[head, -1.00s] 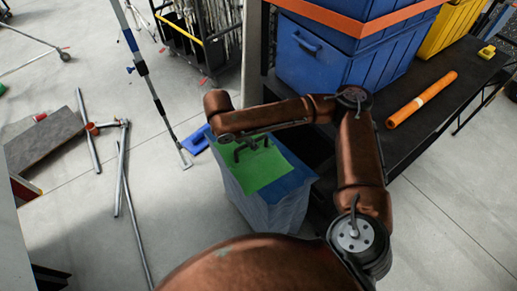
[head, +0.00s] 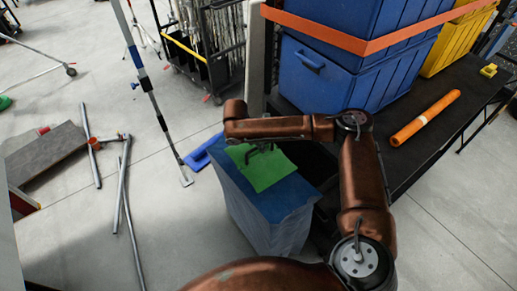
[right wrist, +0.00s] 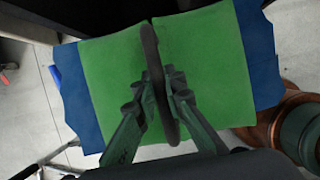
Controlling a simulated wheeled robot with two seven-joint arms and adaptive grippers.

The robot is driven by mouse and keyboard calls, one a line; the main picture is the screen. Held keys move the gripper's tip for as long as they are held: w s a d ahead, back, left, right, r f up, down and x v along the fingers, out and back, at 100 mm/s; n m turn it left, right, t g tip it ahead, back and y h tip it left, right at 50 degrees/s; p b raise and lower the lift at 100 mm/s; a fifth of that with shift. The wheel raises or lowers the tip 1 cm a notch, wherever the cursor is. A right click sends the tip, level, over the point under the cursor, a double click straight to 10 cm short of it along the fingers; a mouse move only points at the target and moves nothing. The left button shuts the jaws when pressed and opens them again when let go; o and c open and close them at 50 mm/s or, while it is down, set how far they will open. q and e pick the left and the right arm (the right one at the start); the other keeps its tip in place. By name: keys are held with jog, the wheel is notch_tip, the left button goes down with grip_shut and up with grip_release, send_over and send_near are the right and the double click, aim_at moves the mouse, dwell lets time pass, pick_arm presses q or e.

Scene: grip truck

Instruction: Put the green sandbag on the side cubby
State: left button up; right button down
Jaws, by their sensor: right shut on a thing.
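The green sandbag (head: 268,172) lies flat on the blue top (head: 282,203) of a pale, wrapped stack in the head view. In the right wrist view the green sandbag (right wrist: 215,65) fills the middle, with a dark strap (right wrist: 152,60) running across its centre. My right gripper (head: 262,149) is over the bag. Its fingers (right wrist: 160,95) are closed around the strap. I cannot tell whether the bag is clear of the stack. The side cubby is not clearly seen; a dark opening (head: 313,160) lies under the cart deck. My left gripper is out of view.
A dark cart deck (head: 420,150) carries blue crates (head: 335,80), a yellow crate (head: 455,45) and an orange roll (head: 425,118), right of the stack. A stand pole (head: 150,95) and loose metal pipes (head: 122,190) are left.

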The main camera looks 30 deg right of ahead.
aim_at(260, 154)
jog(key=shift+w+d+f, duration=0.6)
jog(key=shift+w+f, duration=0.1)
jog(key=shift+w, duration=0.05)
notch_tip(260, 154, down, 3)
jog(key=shift+w+f+b, duration=0.1)
jog(key=shift+f+b, duration=0.1)
jog(key=shift+b, duration=0.1)
jog(key=c, duration=2.5)
grip_release()
jog(key=shift+f, duration=0.25)
jog(key=o, duration=0.5)
jog(key=shift+s, duration=0.2)
